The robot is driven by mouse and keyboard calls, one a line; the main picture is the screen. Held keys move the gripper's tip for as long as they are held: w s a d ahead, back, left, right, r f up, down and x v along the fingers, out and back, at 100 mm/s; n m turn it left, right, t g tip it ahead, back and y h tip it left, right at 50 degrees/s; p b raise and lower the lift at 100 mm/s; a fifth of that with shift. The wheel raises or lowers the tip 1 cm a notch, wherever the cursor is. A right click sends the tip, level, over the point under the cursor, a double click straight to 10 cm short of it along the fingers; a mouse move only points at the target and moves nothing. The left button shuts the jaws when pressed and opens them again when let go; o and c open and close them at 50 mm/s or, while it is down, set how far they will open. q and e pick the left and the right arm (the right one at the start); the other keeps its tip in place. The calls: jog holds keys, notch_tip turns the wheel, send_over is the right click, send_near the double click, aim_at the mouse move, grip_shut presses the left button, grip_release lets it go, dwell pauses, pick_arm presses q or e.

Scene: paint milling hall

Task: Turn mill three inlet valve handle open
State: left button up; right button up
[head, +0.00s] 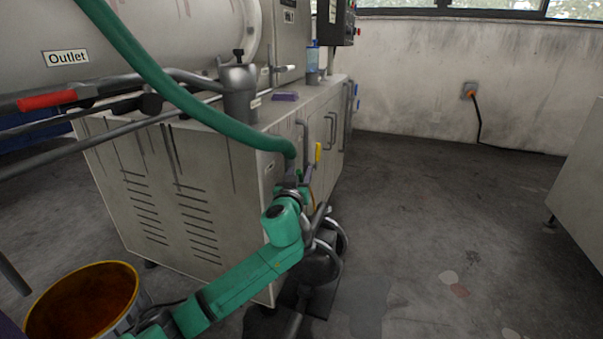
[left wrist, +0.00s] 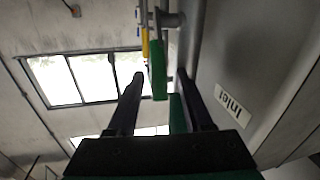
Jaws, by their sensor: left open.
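In the left wrist view a flat green handle (left wrist: 158,72) lies ahead of my left gripper, in the gap between its two dark fingers (left wrist: 160,80). A yellow handle (left wrist: 145,46) is just beyond it, and a white "Inlet" label (left wrist: 233,105) is on the grey panel beside it. The fingers are apart; whether they touch the green handle I cannot tell. In the head view my left gripper (head: 308,190) is at the cabinet's near corner, below the yellow handle (head: 318,152). The green handle is not clear there. My right gripper is not in view.
A green hose (head: 165,85) droops across to the corner. A bucket (head: 80,300) stands front left. The floor (head: 440,220) at right is open.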

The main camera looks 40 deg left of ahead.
pick_arm(q)
jog(key=x, duration=0.2)
jog(key=shift+w+a, duration=0.15)
jog(key=shift+w, duration=0.2)
grip_shut()
jog(key=shift+f, duration=0.1)
dwell(1.0)
